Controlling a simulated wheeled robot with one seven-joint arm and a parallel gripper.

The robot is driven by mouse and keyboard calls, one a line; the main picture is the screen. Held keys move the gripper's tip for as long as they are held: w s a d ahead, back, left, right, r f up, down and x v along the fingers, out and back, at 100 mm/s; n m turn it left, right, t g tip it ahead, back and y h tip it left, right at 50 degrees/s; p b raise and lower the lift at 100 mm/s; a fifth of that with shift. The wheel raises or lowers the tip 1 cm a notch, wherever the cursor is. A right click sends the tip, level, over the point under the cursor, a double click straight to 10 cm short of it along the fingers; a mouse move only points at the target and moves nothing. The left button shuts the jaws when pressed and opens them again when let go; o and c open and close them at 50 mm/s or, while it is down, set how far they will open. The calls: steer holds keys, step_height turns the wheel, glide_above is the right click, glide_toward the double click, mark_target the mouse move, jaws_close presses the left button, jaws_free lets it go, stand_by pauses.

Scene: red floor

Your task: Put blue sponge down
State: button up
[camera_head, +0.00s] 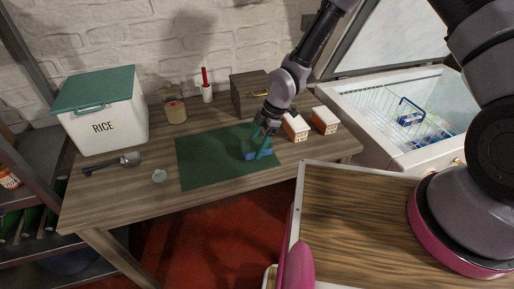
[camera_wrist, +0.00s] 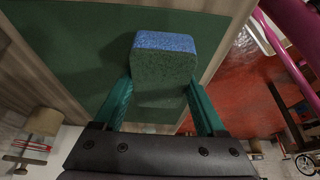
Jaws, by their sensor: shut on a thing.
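The blue sponge (camera_wrist: 165,60) is between the two green fingers of my gripper (camera_wrist: 160,98) in the wrist view, its blue face outward and a darker greenish side toward the palm. In the head view the sponge (camera_head: 262,154) shows low over the right part of the dark green mat (camera_head: 205,165), with my gripper (camera_head: 257,143) shut on it from above. I cannot tell whether the sponge touches the mat.
A white RICE box (camera_head: 105,130) with a green lid stands at the table's left. Two small white cartons (camera_head: 296,128) and a wooden box (camera_head: 247,93) stand behind and right. The mat's left part is clear.

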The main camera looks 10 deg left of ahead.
steer(key=shift+f, duration=0.7)
steer(key=shift+f, duration=0.15)
steer(key=o, duration=1.3)
steer(key=shift+c, duration=0.2)
